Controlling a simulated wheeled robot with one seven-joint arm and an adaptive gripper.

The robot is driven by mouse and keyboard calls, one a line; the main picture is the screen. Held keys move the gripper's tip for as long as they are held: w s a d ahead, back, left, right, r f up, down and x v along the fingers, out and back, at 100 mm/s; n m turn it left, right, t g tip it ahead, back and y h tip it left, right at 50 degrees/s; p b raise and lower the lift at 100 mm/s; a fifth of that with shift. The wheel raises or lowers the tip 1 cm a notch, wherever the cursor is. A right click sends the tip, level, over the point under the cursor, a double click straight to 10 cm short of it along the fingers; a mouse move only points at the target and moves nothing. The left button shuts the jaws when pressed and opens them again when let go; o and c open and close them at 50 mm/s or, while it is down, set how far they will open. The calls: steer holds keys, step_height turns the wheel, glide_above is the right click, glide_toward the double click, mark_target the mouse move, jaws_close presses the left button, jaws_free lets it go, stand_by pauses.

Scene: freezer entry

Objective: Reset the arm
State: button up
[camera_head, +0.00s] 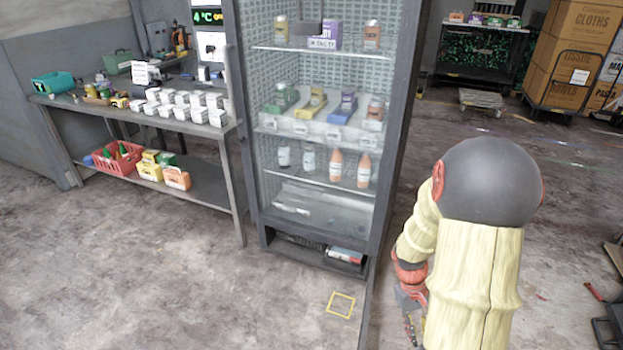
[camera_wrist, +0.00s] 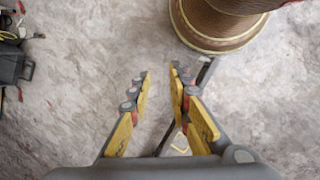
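My arm is at the right of the head view, in a cream sleeve with a dark round joint cover. My gripper (camera_head: 411,303) hangs low beside it, partly hidden by the sleeve. In the wrist view my gripper (camera_wrist: 160,72) points at the bare concrete floor. Its two yellow and grey fingers are apart, with a narrow gap between the tips. Nothing is between them.
A glass-fronted fridge (camera_head: 315,140) with stocked shelves stands left of my arm. A workbench (camera_head: 150,115) is further left. A yellow floor square (camera_head: 341,304) lies before the fridge. A brown spool (camera_wrist: 222,22) and a dark box (camera_wrist: 12,65) show in the wrist view.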

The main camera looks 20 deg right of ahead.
steer(key=w+a+r+n+t+y+p, duration=0.1)
steer(key=a+r+t, duration=0.8)
steer(key=a+r, duration=1.9)
step_height(320, 180, up, 3)
steer(key=shift+w+r+n, duration=0.15)
steer(key=shift+r+n, duration=0.05)
steer(key=shift+n, duration=0.7)
